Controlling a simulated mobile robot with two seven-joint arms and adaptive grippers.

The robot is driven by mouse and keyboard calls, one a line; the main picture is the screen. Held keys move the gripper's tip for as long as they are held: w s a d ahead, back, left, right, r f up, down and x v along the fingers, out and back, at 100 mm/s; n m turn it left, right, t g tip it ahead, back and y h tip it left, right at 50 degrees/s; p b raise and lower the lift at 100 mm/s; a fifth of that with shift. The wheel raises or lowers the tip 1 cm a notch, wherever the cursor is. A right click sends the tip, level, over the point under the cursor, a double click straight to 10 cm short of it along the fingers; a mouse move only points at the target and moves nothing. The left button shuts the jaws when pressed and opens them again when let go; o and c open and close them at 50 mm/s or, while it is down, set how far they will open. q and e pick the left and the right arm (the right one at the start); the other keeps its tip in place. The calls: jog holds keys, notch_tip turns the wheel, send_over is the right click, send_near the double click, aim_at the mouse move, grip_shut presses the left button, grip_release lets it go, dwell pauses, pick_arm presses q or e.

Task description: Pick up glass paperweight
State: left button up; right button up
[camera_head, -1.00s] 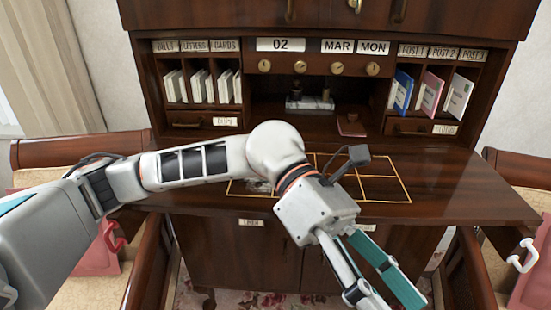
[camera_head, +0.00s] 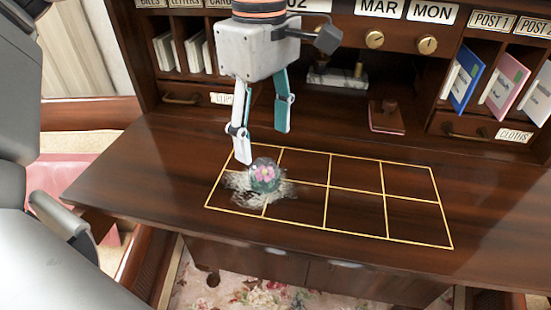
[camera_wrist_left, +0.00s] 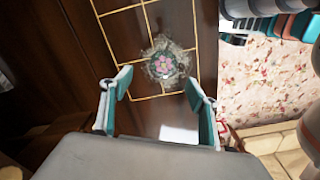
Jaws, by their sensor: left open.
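The glass paperweight (camera_head: 265,175) is a clear ball with a pink flower inside. It sits in a nest of pale shredded material (camera_head: 240,188) on the left part of the yellow grid on the desk. It also shows in the left wrist view (camera_wrist_left: 164,64), ahead of the fingertips. My left gripper (camera_head: 264,146) is open and empty, pointing down just above and behind the paperweight, and it also shows in the left wrist view (camera_wrist_left: 160,88). I cannot tell whether a finger touches the nest. My right gripper is not in view.
The yellow-lined grid (camera_head: 385,207) is otherwise empty. A reddish block with a knob (camera_head: 386,118) stands behind it. Pigeonholes with a blue folder (camera_head: 461,78) and a pink folder (camera_head: 505,85) are at the right. The desk's right side is clear.

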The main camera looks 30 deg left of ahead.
aim_at(264, 163)
pick_arm(q)
jog(key=f, duration=0.2)
jog(key=shift+s+f, duration=0.25)
jog(key=shift+f, duration=0.1)
jog(key=f, duration=0.3)
jog(key=shift+s+d+f+b, duration=0.15)
jog(key=shift+s+f+b, duration=0.1)
jog(key=shift+b, duration=0.1)
jog(key=shift+w+f, duration=0.15)
jog(key=shift+f, duration=0.4)
jog(key=c, duration=1.4)
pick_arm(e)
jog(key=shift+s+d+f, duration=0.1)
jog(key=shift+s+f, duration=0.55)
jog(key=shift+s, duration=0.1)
